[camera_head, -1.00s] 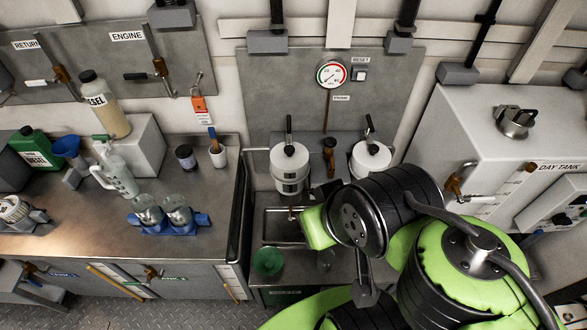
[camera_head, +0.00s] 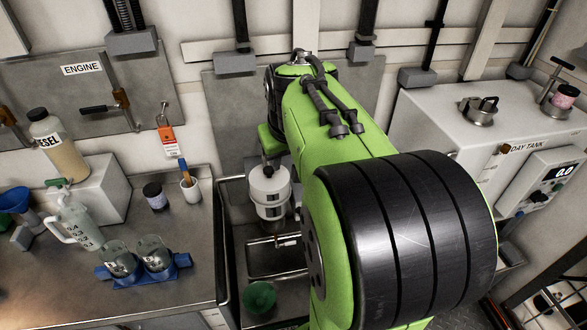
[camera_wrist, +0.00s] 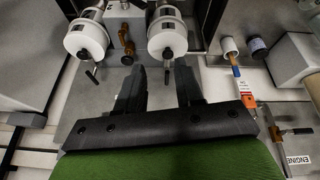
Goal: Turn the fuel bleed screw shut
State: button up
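Two white filter housings with black lever-like screws on top show in the wrist view. The right one (camera_wrist: 170,42) has its black lever (camera_wrist: 168,73) pointing toward me; the left one (camera_wrist: 86,42) has a similar lever (camera_wrist: 92,73). I cannot tell which is the fuel bleed screw. My gripper (camera_wrist: 158,68) is open and empty, with the right lever between the lines of its fingertips; contact is not visible. In the head view the same housing (camera_head: 269,186) stands left of my arm, which hides the other housing and most of my gripper.
A brass fitting (camera_wrist: 126,45) sits between the housings. A metal tray (camera_head: 270,262) and a green cup (camera_head: 259,297) are below. The left bench holds a jug (camera_head: 75,222), blue-based glass jars (camera_head: 143,270) and a white cup (camera_head: 190,188). The day tank (camera_head: 440,130) stands right.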

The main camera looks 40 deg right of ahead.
jog(key=d+f+m+b, duration=0.25)
jog(key=d+f, duration=0.35)
jog(key=d, duration=0.8)
jog(key=shift+n, duration=0.25)
jog(key=b+x, duration=0.1)
jog(key=x, duration=0.4)
jog(key=b+x, duration=0.1)
jog(key=x, duration=0.4)
jog(key=a+b+x, duration=0.1)
jog(key=x, duration=0.4)
jog(key=shift+w+f+b, duration=0.2)
jog(key=shift+w+b, duration=0.1)
jog(key=shift+w, duration=0.15)
grip_shut()
